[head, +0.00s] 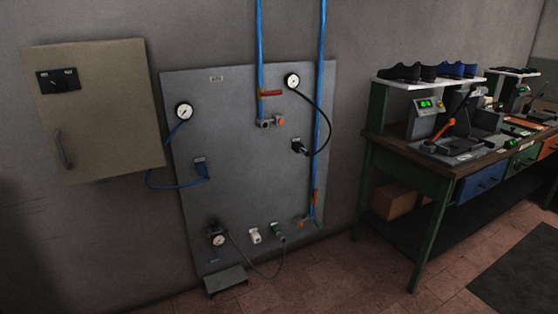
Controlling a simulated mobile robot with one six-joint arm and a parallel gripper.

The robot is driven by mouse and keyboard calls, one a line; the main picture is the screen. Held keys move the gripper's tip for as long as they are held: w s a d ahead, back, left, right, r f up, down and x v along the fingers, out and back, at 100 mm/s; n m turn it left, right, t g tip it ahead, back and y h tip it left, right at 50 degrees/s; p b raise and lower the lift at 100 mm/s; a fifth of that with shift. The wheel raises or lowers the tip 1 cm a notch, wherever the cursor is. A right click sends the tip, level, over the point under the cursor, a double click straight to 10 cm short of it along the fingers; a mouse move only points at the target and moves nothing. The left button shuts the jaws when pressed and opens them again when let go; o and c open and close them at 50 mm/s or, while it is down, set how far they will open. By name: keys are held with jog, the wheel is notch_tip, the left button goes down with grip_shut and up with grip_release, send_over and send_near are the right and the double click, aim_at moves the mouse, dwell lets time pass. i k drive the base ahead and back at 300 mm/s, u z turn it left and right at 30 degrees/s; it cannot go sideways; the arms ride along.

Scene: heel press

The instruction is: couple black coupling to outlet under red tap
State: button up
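A grey panel (235,180) is mounted on the wall. The red tap (271,93) is a red lever on the left blue pipe (260,45). Under it is an outlet block (265,123) with a grey port on the left and an orange-ringed port (281,121) on the right. Nothing is plugged into either port. The black coupling (299,147) sits at a holder on the panel, below and right of that block. Its black hose (328,115) loops up to a round gauge (292,81). My gripper is not in view.
An orange tap (316,197) is on the right pipe. A workbench (411,160) stands right; a low step (225,279) is below. Floor between is clear.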

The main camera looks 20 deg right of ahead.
aim_at(306, 152)
jog(key=u, duration=0.1)
jog(key=k, duration=0.6)
jog(key=u, duration=0.6)
jog(key=i, duration=1.7)
jog(key=z, duration=0.6)
jog(key=i, duration=0.65)
jog(key=z, duration=0.2)
